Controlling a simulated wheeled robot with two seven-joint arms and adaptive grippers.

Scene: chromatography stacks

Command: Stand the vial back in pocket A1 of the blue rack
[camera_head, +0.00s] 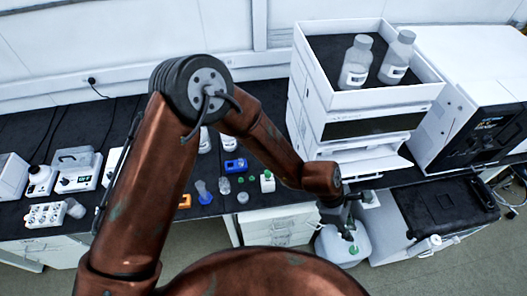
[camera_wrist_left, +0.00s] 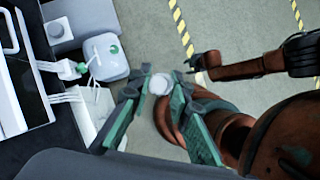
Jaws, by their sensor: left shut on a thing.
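In the left wrist view, my left gripper (camera_wrist_left: 156,88) is shut on the vial (camera_wrist_left: 159,84), whose pale round top shows between the green-padded fingertips. In the head view, my left gripper (camera_head: 350,236) points down in front of the bench, over the white jug on the floor side. The vial cannot be made out there. A small blue rack (camera_head: 235,166) stands on the dark bench, left of my forearm and well away from the gripper. Its pockets are too small to tell apart. Another arm of mine shows in the wrist view; its jaw state is unclear.
An orange rack (camera_head: 185,201), a blue-based flask (camera_head: 204,192) and small green-capped items stand near the blue rack. The white instrument stack (camera_head: 350,125) carries two bottles in its top tray. A white jug (camera_head: 343,250) is below the gripper. A black-topped unit (camera_head: 440,205) stands right.

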